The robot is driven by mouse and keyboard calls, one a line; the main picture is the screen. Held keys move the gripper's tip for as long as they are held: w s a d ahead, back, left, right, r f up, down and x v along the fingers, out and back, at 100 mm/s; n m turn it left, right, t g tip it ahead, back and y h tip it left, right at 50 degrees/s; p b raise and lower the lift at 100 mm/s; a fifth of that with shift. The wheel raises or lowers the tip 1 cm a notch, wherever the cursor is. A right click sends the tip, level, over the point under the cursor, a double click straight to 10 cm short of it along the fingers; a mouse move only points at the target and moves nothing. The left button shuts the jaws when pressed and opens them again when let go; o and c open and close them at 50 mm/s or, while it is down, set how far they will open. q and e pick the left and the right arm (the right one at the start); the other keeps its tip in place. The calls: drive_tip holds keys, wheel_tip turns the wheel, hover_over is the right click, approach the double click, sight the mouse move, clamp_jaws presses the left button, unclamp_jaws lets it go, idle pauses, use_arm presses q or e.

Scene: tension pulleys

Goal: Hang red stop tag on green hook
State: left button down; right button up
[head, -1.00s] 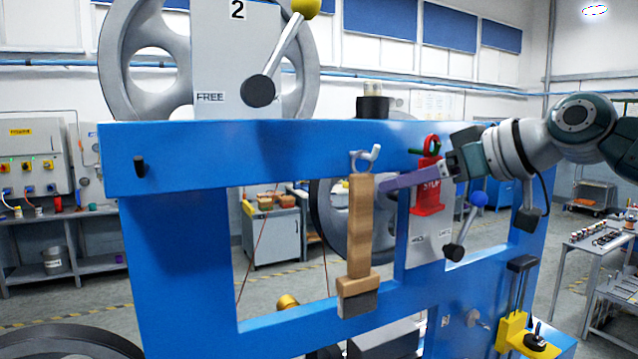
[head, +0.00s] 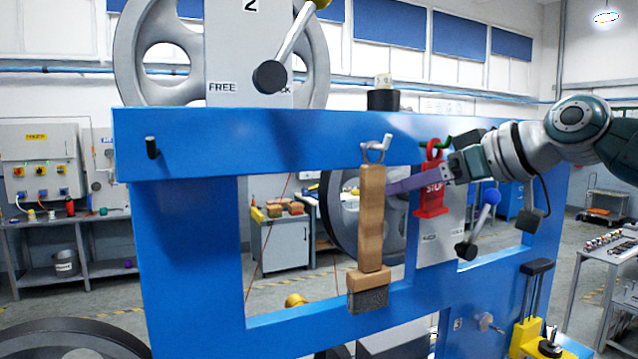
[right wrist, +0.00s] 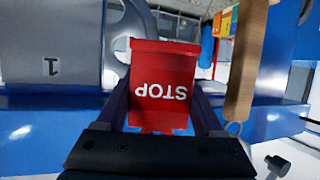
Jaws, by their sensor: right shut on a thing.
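The red stop tag (head: 431,198) is upright in front of the blue frame, and its red ring (head: 433,149) is at the top. The green hook (head: 442,141) sticks out from the upper blue beam. The ring overlaps the hook in the head view; I cannot tell whether it is around the hook or only in front of it. My right gripper (head: 412,187) is shut on the tag's body. In the right wrist view the tag (right wrist: 163,85) sits between the fingers with STOP upside down. My left gripper is not in view.
A wooden-handled brush (head: 370,225) hangs from a pale hook just left of the tag, close to my right finger. A blue-knobbed lever (head: 477,225) is at the right of the tag. The blue beam (head: 250,150) runs behind. A yellow-based tool (head: 530,330) is lower right.

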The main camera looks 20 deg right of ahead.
drive_tip(key=shift+w, duration=0.1)
drive_tip(key=o, duration=1.4)
drive_tip(key=shift+r, duration=0.2)
drive_tip(key=shift+c, duration=0.2)
